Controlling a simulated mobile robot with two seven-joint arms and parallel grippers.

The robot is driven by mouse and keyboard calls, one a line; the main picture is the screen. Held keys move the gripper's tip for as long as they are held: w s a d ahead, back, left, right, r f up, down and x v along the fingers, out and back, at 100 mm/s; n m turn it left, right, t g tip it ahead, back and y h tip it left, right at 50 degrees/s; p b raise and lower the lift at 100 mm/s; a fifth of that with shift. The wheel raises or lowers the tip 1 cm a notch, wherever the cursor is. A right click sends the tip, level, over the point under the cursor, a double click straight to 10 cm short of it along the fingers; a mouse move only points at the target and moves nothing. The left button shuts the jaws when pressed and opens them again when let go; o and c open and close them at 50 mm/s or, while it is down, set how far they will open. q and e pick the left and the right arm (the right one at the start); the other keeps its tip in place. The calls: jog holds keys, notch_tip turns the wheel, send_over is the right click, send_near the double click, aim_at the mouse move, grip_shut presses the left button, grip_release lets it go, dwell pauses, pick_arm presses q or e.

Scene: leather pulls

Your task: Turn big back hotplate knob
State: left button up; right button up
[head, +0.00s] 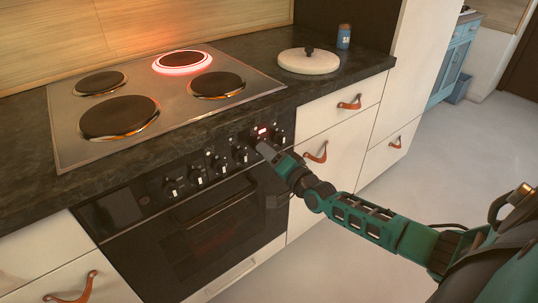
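The cooktop (150,75) has several dark hotplates. The back right hotplate (182,61) has a glowing red ring around it. A row of knobs runs along the black oven front panel below, including a left knob (171,188), a middle knob (219,165) and a knob (240,154) just left of my gripper. My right gripper (263,148) is at the right part of this panel, just below the small red-lit display (262,131). It hides part of the panel behind it. I cannot tell whether its fingers are open or shut, or touch a knob. My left gripper is not in view.
White drawers with leather pulls (316,153) flank the oven (200,235). The floor (440,155) at the right is clear.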

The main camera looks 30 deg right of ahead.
jog(key=c, duration=0.7)
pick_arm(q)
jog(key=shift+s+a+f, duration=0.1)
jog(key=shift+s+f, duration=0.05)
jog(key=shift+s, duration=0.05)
pick_arm(e)
grip_shut()
jog(key=shift+n, duration=0.3)
pick_arm(q)
jog(key=p, duration=0.1)
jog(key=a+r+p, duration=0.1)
jog(key=p, duration=0.1)
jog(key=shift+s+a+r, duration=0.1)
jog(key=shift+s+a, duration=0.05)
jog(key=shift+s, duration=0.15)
pick_arm(e)
jog(key=n, duration=1.1)
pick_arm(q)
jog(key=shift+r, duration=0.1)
pick_arm(e)
jog(key=shift+n, duration=0.4)
jog(key=o, duration=0.7)
grip_release()
